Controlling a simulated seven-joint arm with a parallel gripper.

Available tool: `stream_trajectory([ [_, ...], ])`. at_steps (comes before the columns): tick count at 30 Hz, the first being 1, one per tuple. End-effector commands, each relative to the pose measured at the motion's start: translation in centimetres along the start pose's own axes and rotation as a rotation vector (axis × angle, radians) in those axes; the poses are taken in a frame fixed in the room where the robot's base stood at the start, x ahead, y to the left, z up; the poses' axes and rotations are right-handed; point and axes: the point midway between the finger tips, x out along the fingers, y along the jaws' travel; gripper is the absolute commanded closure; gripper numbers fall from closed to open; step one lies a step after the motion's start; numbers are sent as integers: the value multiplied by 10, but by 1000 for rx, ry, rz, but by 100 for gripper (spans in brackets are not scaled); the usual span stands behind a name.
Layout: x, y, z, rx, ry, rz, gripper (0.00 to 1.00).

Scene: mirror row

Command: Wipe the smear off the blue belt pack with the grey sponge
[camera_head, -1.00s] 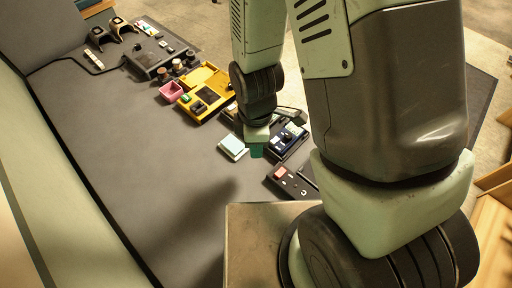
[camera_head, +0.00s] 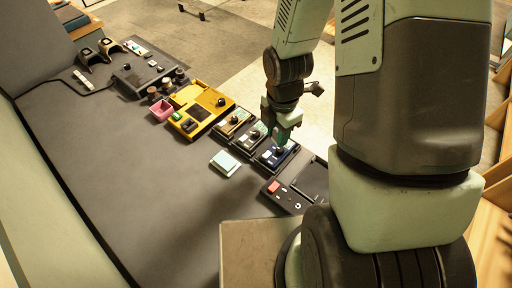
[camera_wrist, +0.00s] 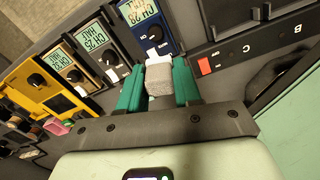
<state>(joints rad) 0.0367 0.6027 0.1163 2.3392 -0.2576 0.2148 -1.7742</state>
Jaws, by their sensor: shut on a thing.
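The blue belt pack (camera_head: 268,158) lies at the right end of a short row of packs. In the wrist view its dark blue body (camera_wrist: 168,43), lit display and black knob show ahead of my fingers. My gripper (camera_head: 281,146), with teal fingers, is over this pack. In the wrist view my gripper (camera_wrist: 159,84) is shut on the grey sponge (camera_wrist: 160,78), whose pale front end is at the pack's near part. I cannot tell whether it touches. I cannot make out the smear; the sponge and fingers hide part of the pack.
A grey pack (camera_head: 252,135) and a tan pack (camera_head: 231,122) stand left of the blue one. A yellow unit (camera_head: 205,103) and pink bin (camera_head: 161,110) lie farther left. A pale square pad (camera_head: 225,163) lies in front. A dark box with a red button (camera_head: 274,187) is close by.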

Motion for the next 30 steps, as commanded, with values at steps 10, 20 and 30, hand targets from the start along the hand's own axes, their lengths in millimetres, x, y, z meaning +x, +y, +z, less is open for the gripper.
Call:
stream_trajectory([
  [10,-7,-8,61,-264,-12,-2,91],
  [20,13,-8,61,-273,-10,-5,91],
  [30,44,-8,62,-272,-12,-5,91],
])
